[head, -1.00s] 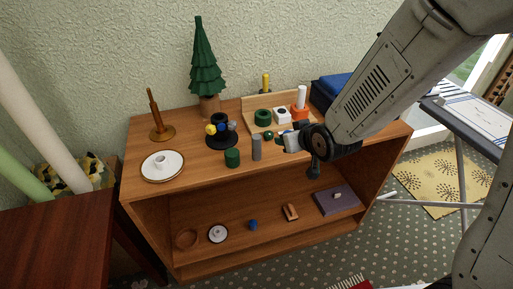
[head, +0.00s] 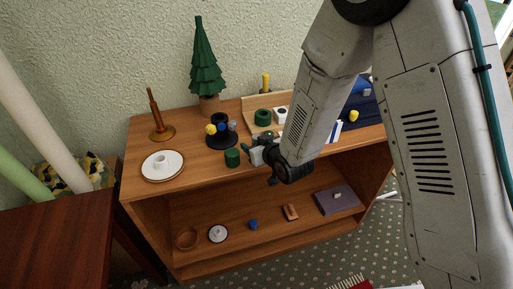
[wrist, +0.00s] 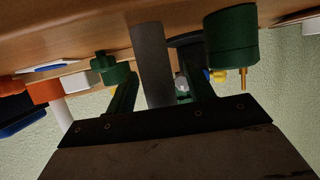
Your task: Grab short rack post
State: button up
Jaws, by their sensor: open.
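A plain grey upright cylinder, which I take to be the short rack post (wrist: 152,62), stands on the wooden cabinet top. In the wrist view, where the scene is upside down, it shows between the two green fingers of my gripper (wrist: 164,88). The fingers are apart, with space between the post and the right finger; I cannot tell if the left finger touches it. In the head view my gripper (head: 256,149) is low over the cabinet's front edge and hides most or all of the post.
A green cylinder (head: 232,158) stands close left of my gripper and also shows in the wrist view (wrist: 231,40). Behind are a black dish (head: 222,141) with small balls and a wooden tray (head: 250,112). A white plate (head: 162,166) sits left. The lower shelf holds small items.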

jog(key=shift+w+a+f, duration=0.15)
jog(key=shift+w+f, duration=0.05)
jog(key=shift+w, duration=0.15)
jog(key=c, duration=1.1)
jog(key=shift+r, duration=0.1)
